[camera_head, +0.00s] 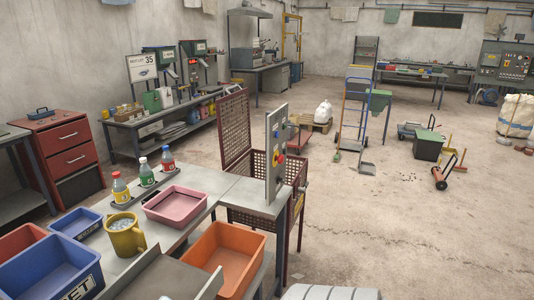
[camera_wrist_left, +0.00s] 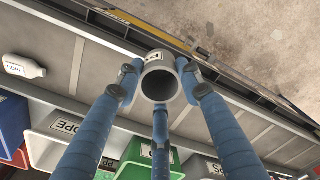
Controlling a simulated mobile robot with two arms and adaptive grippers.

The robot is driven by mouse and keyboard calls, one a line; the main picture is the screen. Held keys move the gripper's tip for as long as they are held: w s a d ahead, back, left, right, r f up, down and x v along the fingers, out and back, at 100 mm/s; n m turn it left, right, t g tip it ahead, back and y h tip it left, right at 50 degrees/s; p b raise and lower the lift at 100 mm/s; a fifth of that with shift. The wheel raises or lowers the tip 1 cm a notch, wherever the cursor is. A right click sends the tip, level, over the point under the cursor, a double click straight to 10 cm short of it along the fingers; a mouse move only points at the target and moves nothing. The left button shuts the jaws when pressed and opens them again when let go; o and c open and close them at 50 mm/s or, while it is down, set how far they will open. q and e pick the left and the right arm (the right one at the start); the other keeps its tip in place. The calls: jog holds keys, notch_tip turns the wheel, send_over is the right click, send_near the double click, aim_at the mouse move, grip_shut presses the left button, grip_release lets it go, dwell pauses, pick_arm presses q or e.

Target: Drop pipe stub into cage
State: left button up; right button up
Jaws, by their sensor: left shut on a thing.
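In the left wrist view my left gripper (camera_wrist_left: 158,84) has its blue fingers closed around a short grey pipe stub (camera_wrist_left: 158,63). The stub's round open end faces the camera, and a label with dark letters shows on its side. The stub is over a grey bench or conveyor surface; its height above it is hard to tell. In the head view a red-brown mesh cage (camera_head: 236,130) stands behind the grey table, with one tall mesh panel upright. A grey control panel (camera_head: 276,155) hides part of it. Neither gripper shows in the head view.
Under the left gripper, a white bottle (camera_wrist_left: 23,67) lies on the grey surface. Labelled bins, including a green bin (camera_wrist_left: 143,155), line its near side. In the head view a pink tub (camera_head: 175,204), yellow mug (camera_head: 125,238) and orange bin (camera_head: 226,254) are close. Floor right is mostly open.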

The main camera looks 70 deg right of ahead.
pick_arm(q)
jog(key=s+a+f+m, duration=0.2)
jog(key=f+m, duration=0.3)
jog(key=f, duration=0.3)
jog(key=s+a+f+m, duration=0.3)
jog(key=f+m, duration=0.3)
jog(key=f, duration=0.3)
jog(key=shift+f, duration=0.25)
jog(key=shift+s, duration=0.1)
